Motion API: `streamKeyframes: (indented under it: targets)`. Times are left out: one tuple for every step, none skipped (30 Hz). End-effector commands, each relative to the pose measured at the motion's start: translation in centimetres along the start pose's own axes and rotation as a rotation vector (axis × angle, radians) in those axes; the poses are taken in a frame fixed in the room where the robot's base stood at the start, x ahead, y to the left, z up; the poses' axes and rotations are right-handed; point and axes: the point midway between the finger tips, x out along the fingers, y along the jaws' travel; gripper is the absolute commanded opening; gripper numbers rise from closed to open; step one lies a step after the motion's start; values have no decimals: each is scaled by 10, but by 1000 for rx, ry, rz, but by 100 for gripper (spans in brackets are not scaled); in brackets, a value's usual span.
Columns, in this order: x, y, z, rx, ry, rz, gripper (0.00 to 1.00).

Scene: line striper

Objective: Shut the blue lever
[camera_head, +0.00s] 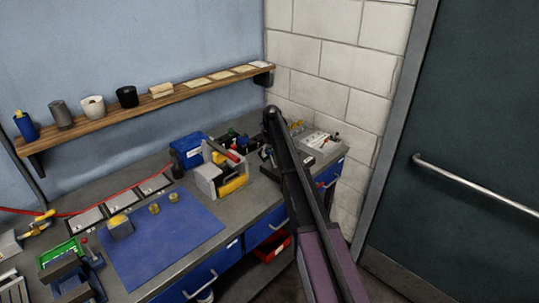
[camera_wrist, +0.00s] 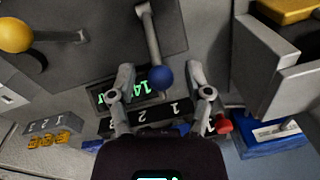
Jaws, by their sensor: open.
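The blue lever (camera_wrist: 160,78) shows in the wrist view as a grey rod with a round blue knob at its lower end, set on a dark grey plate. My gripper (camera_wrist: 163,92) is open, with one finger on each side of the blue knob and visible gaps between. No contact with the knob shows. In the head view my arm crosses the right end of the bench, and I cannot make out the blue lever there.
A second lever with a yellow knob (camera_wrist: 15,35) is at the upper left in the wrist view. A green-digit display (camera_wrist: 140,92) lies behind the fingers. A grey caddy (camera_head: 207,179) and blue bin (camera_head: 188,150) stand nearby. A blue mat (camera_head: 165,240) lies left.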

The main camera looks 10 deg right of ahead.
Motion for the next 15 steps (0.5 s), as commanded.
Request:
streamKeyframes:
  targets:
    - [0, 0, 0, 0, 0, 0, 65]
    - [0, 0, 0, 0, 0, 0, 65]
    - [0, 0, 0, 0, 0, 0, 65]
    - [0, 0, 0, 0, 0, 0, 65]
    - [0, 0, 0, 0, 0, 0, 65]
    - [0, 0, 0, 0, 0, 0, 65]
    - [0, 0, 0, 0, 0, 0, 59]
    - [0, 0, 0, 0, 0, 0, 50]
    - [0, 0, 0, 0, 0, 0, 38]
    - [0, 0, 0, 0, 0, 0, 29]
    - [0, 0, 0, 0, 0, 0, 20]
    - [0, 0, 0, 0, 0, 0, 8]
    - [0, 0, 0, 0, 0, 0, 0]
    - [0, 0, 0, 0, 0, 0, 0]
    - [0, 0, 0, 0, 0, 0, 0]
